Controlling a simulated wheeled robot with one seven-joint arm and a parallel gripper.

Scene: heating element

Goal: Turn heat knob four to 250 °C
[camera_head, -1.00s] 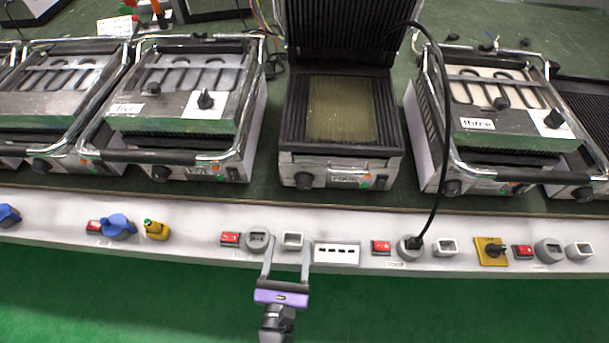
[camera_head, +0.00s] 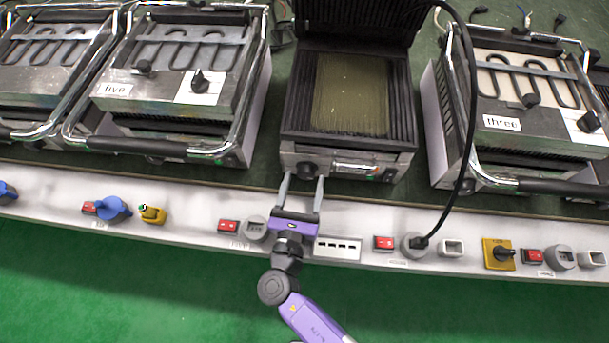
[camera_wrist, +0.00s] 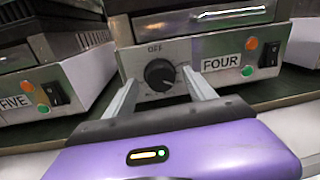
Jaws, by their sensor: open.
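The heat knob four (camera_wrist: 160,74) is a round black dial on the front panel of the grill labelled FOUR (camera_wrist: 228,62), with "OFF" printed above it. In the head view the same knob (camera_head: 307,171) sits at the front left of the open grill (camera_head: 290,120). My gripper (camera_head: 303,180) is open, its two fingers pointing at the panel. In the wrist view the fingers stand to the left and right of the knob, with gaps on both sides. I cannot tell whether the tips reach the knob's depth. The temperature marks are too small to read.
A black power cable (camera_head: 473,100) hangs to the right of grill four, down to a socket (camera_head: 415,243). Grill five (camera_head: 170,100) stands left and grill three (camera_head: 505,100) right. A white ledge (camera_head: 185,225) with switches and sockets runs in front.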

